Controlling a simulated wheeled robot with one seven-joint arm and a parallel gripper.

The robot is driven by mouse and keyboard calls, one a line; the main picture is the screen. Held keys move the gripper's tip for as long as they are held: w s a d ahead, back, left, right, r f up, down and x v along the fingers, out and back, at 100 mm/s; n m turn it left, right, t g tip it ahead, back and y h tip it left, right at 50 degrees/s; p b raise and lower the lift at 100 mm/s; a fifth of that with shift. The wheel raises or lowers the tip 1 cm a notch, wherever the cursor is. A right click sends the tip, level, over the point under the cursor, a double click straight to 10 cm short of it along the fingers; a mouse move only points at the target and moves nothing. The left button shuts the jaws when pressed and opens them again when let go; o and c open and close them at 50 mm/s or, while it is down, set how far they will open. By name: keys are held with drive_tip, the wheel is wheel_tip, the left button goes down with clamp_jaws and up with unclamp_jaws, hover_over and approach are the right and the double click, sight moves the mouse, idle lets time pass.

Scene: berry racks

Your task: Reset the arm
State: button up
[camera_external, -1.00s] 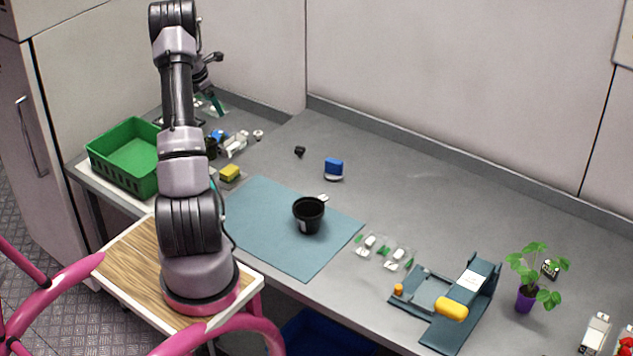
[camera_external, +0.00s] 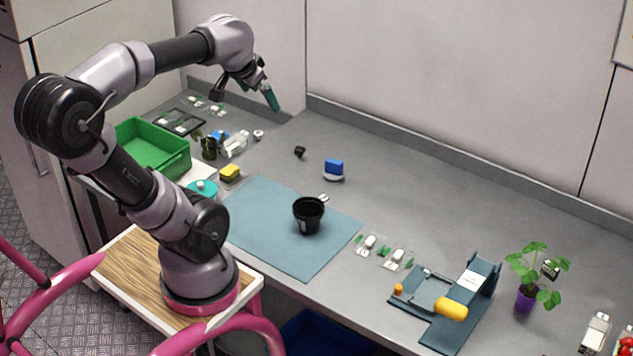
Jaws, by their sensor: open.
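My gripper (camera_external: 271,97) is at the end of my raised, bent arm, high above the back left part of the grey table. Its teal fingertips point down and slightly right. I see nothing between them, and they touch nothing. The fingers are small in this view, so the gap between them is hard to make out.
A black pot (camera_external: 308,222) stands on a blue mat (camera_external: 262,240). A green crate (camera_external: 180,165) is at the left. A yellow-handled device (camera_external: 420,325) and a plant in a purple pot (camera_external: 524,300) are at the right. The table's back middle (camera_external: 420,180) is clear.

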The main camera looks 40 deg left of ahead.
drive_tip(key=s+m, duration=0.2)
drive_tip(key=s+d+m, duration=0.1)
drive_tip(key=shift+s+f+t, duration=0.25)
drive_tip(key=shift+f+t, duration=0.05)
drive_tip(key=shift+f, duration=0.05)
